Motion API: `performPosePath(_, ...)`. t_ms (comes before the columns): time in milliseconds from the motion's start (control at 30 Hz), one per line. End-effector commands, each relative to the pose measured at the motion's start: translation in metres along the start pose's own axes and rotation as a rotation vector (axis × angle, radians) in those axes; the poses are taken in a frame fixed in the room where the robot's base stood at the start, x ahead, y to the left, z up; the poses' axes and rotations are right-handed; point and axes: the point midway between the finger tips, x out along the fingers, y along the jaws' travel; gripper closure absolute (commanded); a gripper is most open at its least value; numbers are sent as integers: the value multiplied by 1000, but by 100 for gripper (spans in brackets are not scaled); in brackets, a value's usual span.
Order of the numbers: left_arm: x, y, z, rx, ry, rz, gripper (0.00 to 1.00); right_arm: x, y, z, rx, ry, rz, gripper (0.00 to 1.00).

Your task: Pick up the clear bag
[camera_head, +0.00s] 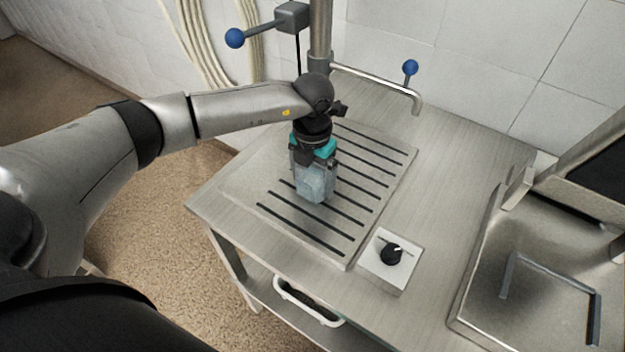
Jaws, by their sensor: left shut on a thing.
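The clear bag (314,184) shows as a small pale bluish, see-through thing over the slotted plate on the table. My left gripper (314,166) points down from above and is shut on the bag's upper part. The gripper and its teal part hide the top of the bag. I cannot tell whether the bag's lower end touches the plate. My right gripper is not in view.
The slotted plate (372,215) lies on the grey table (452,160). A black knob (391,253) on a white panel is in front of it. A metal post with blue-ended handles (235,38) stands behind. A metal basin (480,290) is at right. A white-handled basket (308,301) is below.

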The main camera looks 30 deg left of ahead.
Motion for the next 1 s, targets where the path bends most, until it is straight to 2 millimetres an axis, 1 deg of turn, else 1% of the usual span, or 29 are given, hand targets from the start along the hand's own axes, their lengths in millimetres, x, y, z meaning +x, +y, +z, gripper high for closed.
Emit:
performPosePath(167,-4,0,1,0,-2,0,82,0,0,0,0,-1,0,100)
performPosePath(267,-13,0,1,0,-3,0,82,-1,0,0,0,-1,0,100)
performPosePath(367,-27,1,1,0,-3,0,82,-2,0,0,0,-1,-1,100)
performPosePath(467,-49,0,2,0,-6,0,82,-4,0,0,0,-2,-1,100)
performPosePath(700,-119,0,2,1,-7,1,82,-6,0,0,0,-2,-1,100)
performPosePath(800,-146,0,1,1,-6,1,82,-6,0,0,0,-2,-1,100)
performPosePath(900,-168,0,1,0,-5,0,82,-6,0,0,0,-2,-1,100)
performPosePath(1000,-183,0,1,0,-3,1,82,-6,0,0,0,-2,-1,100)
